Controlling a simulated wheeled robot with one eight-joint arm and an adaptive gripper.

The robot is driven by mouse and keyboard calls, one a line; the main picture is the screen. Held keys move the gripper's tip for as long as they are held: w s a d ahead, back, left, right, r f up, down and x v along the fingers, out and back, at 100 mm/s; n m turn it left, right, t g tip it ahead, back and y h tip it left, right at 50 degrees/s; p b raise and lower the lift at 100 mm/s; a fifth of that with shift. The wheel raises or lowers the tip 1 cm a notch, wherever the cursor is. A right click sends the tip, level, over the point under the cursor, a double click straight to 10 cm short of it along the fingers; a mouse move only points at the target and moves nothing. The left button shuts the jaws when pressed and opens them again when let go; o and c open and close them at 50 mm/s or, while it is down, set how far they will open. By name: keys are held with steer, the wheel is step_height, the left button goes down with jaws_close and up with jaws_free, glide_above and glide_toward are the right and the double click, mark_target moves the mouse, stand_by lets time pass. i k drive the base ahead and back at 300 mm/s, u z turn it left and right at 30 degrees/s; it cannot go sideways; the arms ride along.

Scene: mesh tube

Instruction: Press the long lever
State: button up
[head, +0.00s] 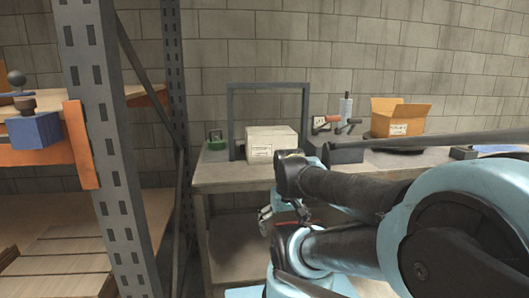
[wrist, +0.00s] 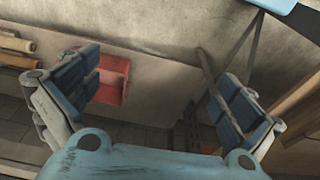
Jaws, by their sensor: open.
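A long dark bar (head: 450,139) runs from a dark box (head: 346,153) on the workbench to the right edge of the head view. It looks like the long lever, though I cannot be sure. My gripper (head: 266,216) is in front of the bench, left of and below that bar, and partly hidden by my arm. In the wrist view my gripper (wrist: 162,95) has its two blue-padded fingers wide apart with nothing between them. I cannot identify the lever for certain in the wrist view.
The workbench (head: 225,175) stands against a block wall. It holds a white box (head: 271,143), an open cardboard box (head: 398,117), a green item (head: 216,140) and a red-handled tool (head: 326,122). A metal rack post (head: 110,130) stands at left. The wrist view shows a red tray-like object (wrist: 113,80).

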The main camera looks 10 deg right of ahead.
mark_target(328, 119)
steer(key=z, duration=2.55)
steer(key=k, duration=0.85)
steer(key=u, duration=1.55)
steer(key=i, duration=0.2)
